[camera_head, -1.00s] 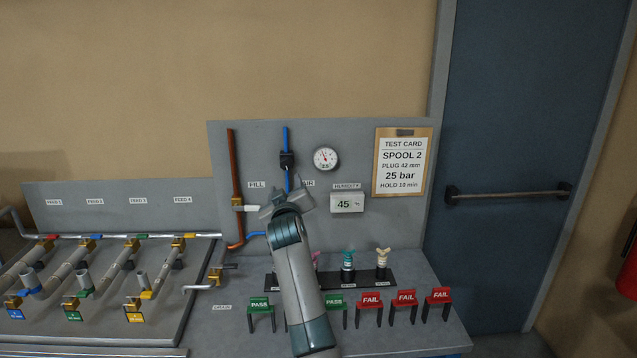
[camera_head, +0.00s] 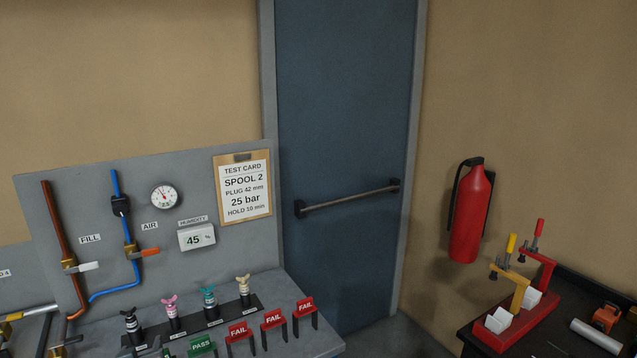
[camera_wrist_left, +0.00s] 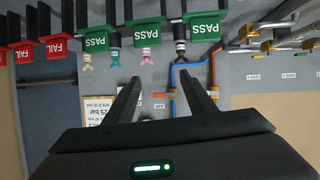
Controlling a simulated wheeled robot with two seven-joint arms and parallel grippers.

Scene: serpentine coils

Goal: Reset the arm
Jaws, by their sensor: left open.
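My left gripper (camera_wrist_left: 162,92) shows in the left wrist view with its two dark fingers spread apart. It is open and nothing is held between the fingers. That view is upside down and looks toward the test panel, with its board and blue pipe (camera_wrist_left: 177,85) beyond the fingers. In the head view the left arm does not show clearly. The test panel (camera_head: 140,190) stands at the left there. My right gripper is in neither view.
Green PASS tags (camera_head: 201,345) and red FAIL tags (camera_head: 272,319) stand along the bench. Several plugs (camera_head: 208,297) sit in a black rack. A blue door (camera_head: 345,120), fire extinguisher (camera_head: 470,215) and red clamp stand (camera_head: 520,325) are to the right.

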